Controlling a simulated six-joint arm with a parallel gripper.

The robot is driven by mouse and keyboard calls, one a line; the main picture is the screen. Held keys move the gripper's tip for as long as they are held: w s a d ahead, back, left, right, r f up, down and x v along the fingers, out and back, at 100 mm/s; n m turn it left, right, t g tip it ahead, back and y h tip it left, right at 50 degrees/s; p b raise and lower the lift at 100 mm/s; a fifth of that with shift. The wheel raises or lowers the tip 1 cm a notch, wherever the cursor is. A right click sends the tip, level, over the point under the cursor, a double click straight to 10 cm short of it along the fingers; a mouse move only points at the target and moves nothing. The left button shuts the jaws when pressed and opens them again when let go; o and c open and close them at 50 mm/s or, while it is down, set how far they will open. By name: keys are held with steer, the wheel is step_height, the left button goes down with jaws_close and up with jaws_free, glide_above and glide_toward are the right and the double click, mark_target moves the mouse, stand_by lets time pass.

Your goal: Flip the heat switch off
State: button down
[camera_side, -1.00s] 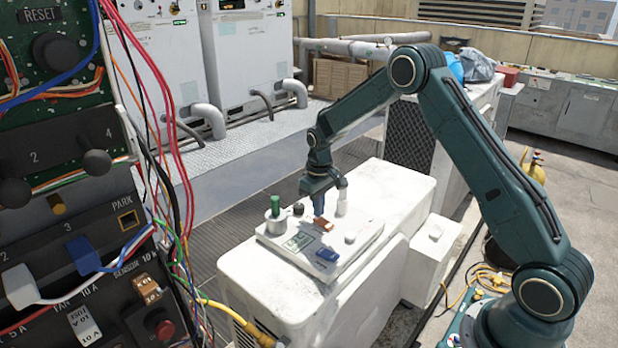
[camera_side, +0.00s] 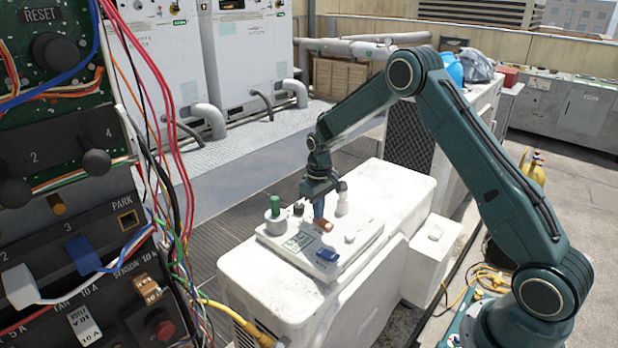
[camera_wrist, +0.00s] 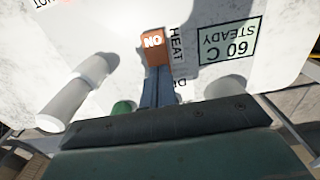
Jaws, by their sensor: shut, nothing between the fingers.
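The heat switch (camera_wrist: 155,50) is a small orange rocker beside the HEAT label (camera_wrist: 175,43), and its ON marking appears upside down in the wrist view. In the side view the orange heat switch (camera_side: 323,226) sits on the white control plate (camera_side: 362,241). My gripper (camera_side: 319,217) points down at it with its blue fingers together. In the wrist view my gripper (camera_wrist: 155,72) ends right at the near end of the switch. I cannot tell whether the fingertips touch it. Nothing is held.
A green-topped post (camera_side: 274,207), a blue switch (camera_side: 327,255) and white posts stand close by on the plate. A "60 C STEADY" label (camera_wrist: 230,42) lies beside the switch. A wired panel (camera_side: 75,150) fills the left foreground.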

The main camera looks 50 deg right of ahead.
steer(key=shift+f, duration=0.2)
steer(key=shift+r, duration=3.55)
